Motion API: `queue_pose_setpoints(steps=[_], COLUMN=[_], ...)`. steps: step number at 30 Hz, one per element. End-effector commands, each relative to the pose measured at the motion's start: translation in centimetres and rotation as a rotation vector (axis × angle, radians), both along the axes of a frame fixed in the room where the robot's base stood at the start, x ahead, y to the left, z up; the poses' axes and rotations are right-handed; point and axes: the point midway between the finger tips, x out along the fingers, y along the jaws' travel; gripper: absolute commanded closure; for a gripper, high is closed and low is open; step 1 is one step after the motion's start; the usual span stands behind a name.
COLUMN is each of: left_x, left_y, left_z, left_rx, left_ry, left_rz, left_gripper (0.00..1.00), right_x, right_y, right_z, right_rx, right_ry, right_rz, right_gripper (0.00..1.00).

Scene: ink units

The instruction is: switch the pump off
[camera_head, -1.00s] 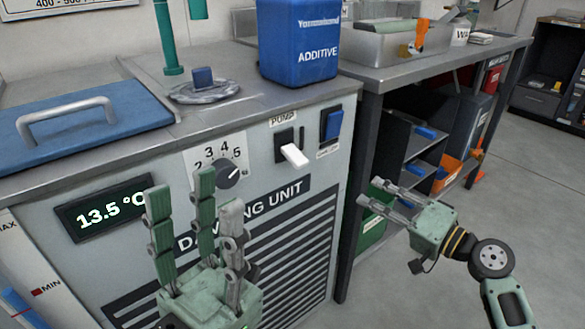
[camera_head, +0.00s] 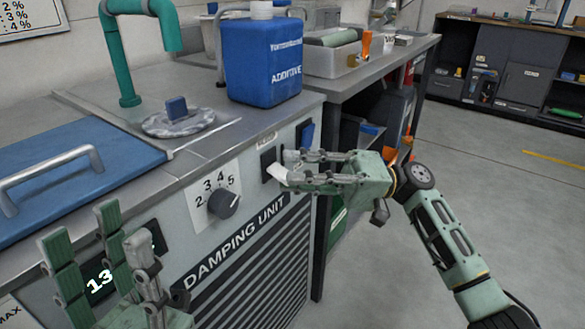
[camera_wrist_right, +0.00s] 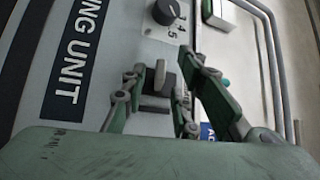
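The pump switch (camera_head: 268,163) is a dark plate on the front of the damping unit, with a white lever (camera_head: 276,172) sticking out and angled downward. My right gripper (camera_head: 290,170) is open at the switch, its fingers pointing left at the panel. In the right wrist view the switch plate (camera_wrist_right: 158,104) and lever (camera_wrist_right: 160,72) lie between the spread fingers (camera_wrist_right: 165,90); I cannot tell whether a finger touches the lever. The PUMP label is partly readable. My left gripper (camera_head: 100,250) is open and empty in front of the temperature display (camera_head: 100,283), partly covering it.
A round dial (camera_head: 223,204) sits left of the switch, and a blue rocker switch (camera_head: 306,133) sits right of it. A blue additive canister (camera_head: 262,65) stands on the worktop above. A steel side bench (camera_head: 370,65) stands to the right, with open floor beyond.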

Motion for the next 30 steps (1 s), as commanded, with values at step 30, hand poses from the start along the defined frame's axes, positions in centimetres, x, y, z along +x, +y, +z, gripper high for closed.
queue_pose_setpoints(steps=[30], left_x=[0.02], left_y=[-0.03], left_z=[0.03], left_rx=[0.0], left_ry=[0.001], left_rz=[-0.001], left_gripper=[0.6], right_x=[-0.14], right_y=[0.85], right_z=[-0.05], right_rx=[0.004], right_ry=[-0.002], right_rz=[-0.001], right_gripper=[1.0])
